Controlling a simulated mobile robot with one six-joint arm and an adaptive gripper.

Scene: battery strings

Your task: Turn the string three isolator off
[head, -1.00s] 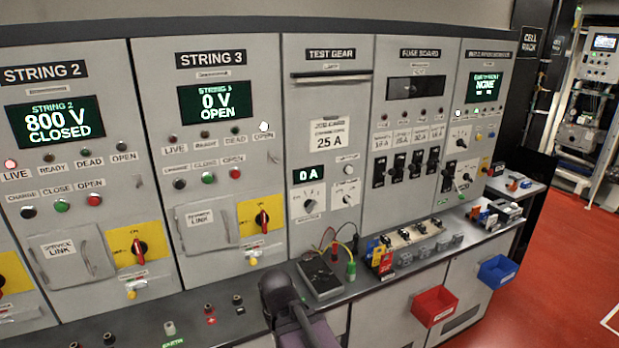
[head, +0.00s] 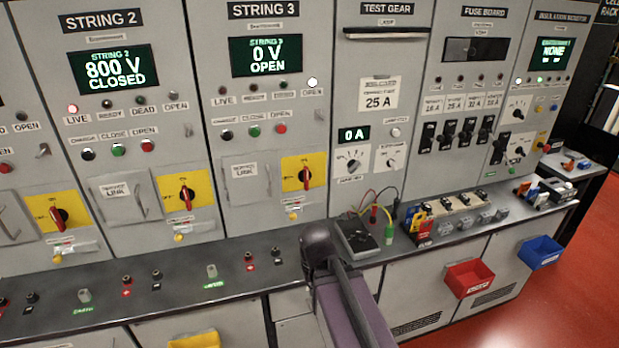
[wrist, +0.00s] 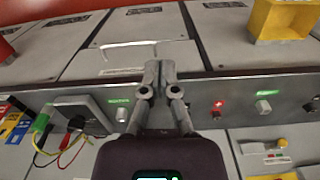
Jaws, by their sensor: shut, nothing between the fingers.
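The string three isolator (head: 306,172) is a red rotary handle on a yellow plate in the String 3 panel, left of centre in the head view. Its handle stands about upright. The String 3 display (head: 266,56) reads 0 V OPEN, and a white lamp (head: 312,83) is lit over OPEN. My gripper (wrist: 158,68) is shut and empty in the wrist view, over the bench edge and lower cabinet fronts, apart from the isolator. In the head view my arm hides its fingers. The isolator is not visible in the wrist view.
The bench (head: 130,262) carries terminal posts, a meter (head: 358,238) with leads, and fuse parts. A red bin (head: 469,279), a blue bin (head: 541,251) and a yellow bin (head: 193,341) hang on its front. The String 2 isolator (head: 187,195) is a similar neighbour. Red floor is open at right.

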